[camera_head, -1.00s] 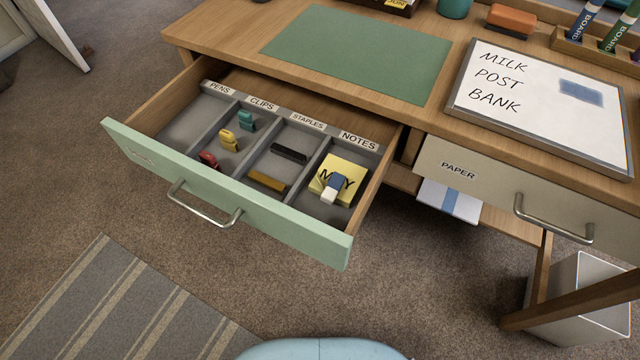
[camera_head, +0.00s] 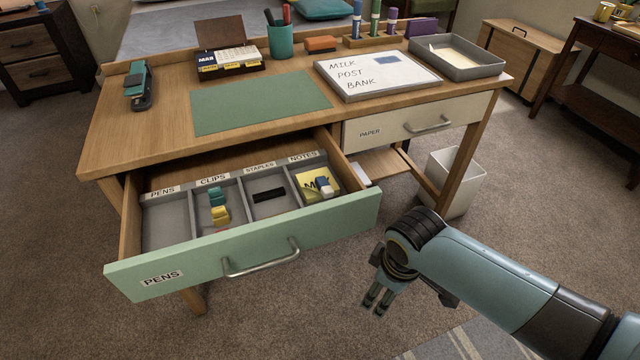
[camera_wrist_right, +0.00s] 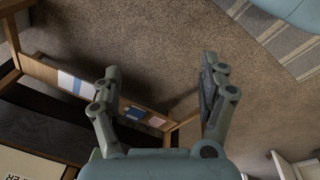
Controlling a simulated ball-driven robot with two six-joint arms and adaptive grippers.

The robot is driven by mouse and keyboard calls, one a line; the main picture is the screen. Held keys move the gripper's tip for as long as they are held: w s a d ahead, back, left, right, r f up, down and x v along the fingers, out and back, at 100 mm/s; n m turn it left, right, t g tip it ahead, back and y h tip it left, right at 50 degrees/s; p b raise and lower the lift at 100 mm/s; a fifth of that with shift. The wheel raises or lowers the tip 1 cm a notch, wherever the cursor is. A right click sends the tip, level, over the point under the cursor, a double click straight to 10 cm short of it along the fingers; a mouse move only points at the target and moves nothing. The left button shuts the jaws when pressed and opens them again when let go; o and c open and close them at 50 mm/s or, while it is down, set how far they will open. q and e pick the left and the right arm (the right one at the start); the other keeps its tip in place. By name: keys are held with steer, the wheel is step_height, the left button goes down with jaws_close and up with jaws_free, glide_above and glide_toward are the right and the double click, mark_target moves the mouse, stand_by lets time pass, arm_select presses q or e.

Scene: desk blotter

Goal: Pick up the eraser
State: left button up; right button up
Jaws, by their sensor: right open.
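A small white and blue eraser (camera_head: 323,186) lies on the yellow sticky notes (camera_head: 310,180) in the NOTES compartment of the open green-fronted drawer (camera_head: 250,247). My right gripper (camera_head: 376,300) is open and empty, hanging over the carpet to the right of the drawer front and apart from it. In the right wrist view its two fingers (camera_wrist_right: 160,78) are spread with nothing between them, and I cannot make out the eraser there. My left gripper is not in view.
The drawer's dividers and raised front (camera_head: 345,216) surround the compartments, which hold clips and a dark staple strip (camera_head: 268,195). An orange block (camera_head: 321,43), whiteboard (camera_head: 377,75) and green blotter (camera_head: 260,102) are on the desk. A bin (camera_head: 452,180) stands below right. Carpet before the drawer is clear.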

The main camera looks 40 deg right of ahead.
steer(key=w+a+r+n+p, duration=0.1)
steer(key=w+r+n, duration=0.15)
steer(key=r, duration=0.65)
steer(key=w+r+n, duration=0.1)
steer(key=w+r, duration=0.3)
steer(key=r, duration=0.6)
steer(key=n+g, duration=0.2)
steer(key=n, duration=0.6)
glide_toward(324, 184)
steer(key=shift+y, duration=0.4)
steer(key=f+b, duration=0.1)
steer(key=f, duration=0.2)
steer(key=f+b, duration=0.1)
steer(key=f, duration=0.2)
steer(key=f+b, duration=0.1)
steer(key=f, duration=0.2)
steer(key=shift+s+d+f, duration=0.1)
steer(key=shift+s+d, duration=0.1)
steer(key=shift+d, duration=0.15)
steer(key=c, duration=1)
steer(key=shift+o, duration=0.2)
